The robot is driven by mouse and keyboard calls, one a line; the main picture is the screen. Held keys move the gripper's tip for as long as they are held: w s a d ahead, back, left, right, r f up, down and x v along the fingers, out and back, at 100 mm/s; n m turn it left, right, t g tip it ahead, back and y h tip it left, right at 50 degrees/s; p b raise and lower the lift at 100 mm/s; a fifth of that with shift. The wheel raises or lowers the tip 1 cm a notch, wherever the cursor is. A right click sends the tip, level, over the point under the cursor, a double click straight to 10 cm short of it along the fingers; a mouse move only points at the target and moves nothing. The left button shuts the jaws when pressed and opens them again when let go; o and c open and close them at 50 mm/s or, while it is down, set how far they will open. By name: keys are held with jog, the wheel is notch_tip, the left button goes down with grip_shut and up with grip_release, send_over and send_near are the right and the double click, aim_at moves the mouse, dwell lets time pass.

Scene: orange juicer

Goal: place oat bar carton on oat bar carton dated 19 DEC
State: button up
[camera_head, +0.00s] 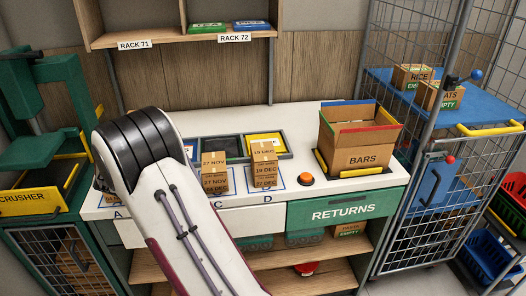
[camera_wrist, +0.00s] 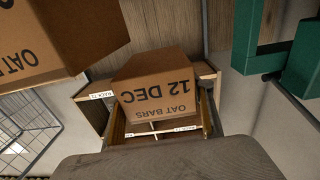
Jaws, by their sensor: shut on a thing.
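In the wrist view my gripper (camera_wrist: 162,118) is shut on an oat bar carton (camera_wrist: 154,88) marked 12 DEC, its text upside down in the picture. In the head view my arm hides the gripper and this carton. The carton dated 19 DEC (camera_head: 264,157) tops the stack at D on the white table, above a carton (camera_head: 265,183) that seems to read 27 DEC.
An open BARS box (camera_head: 362,158) stands on the right of the table, with an orange button (camera_head: 306,179) between it and stack D. Trays (camera_head: 222,148) lie behind the stacks. A rack (camera_head: 180,40) hangs above. A crusher (camera_head: 35,195) stands left, a wire cage (camera_head: 440,200) right.

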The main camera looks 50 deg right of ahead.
jog(key=s+d+r, duration=0.3)
jog(key=s+d, duration=0.3)
jog(key=d, duration=0.4)
send_over(264, 151)
jog(key=shift+f+t, duration=0.2)
jog(key=shift+t, duration=0.1)
jog(key=shift+w+f, duration=0.1)
jog(key=shift+f, duration=3.05)
jog(key=shift+f, duration=1.85)
jog(key=shift+f, duration=0.15)
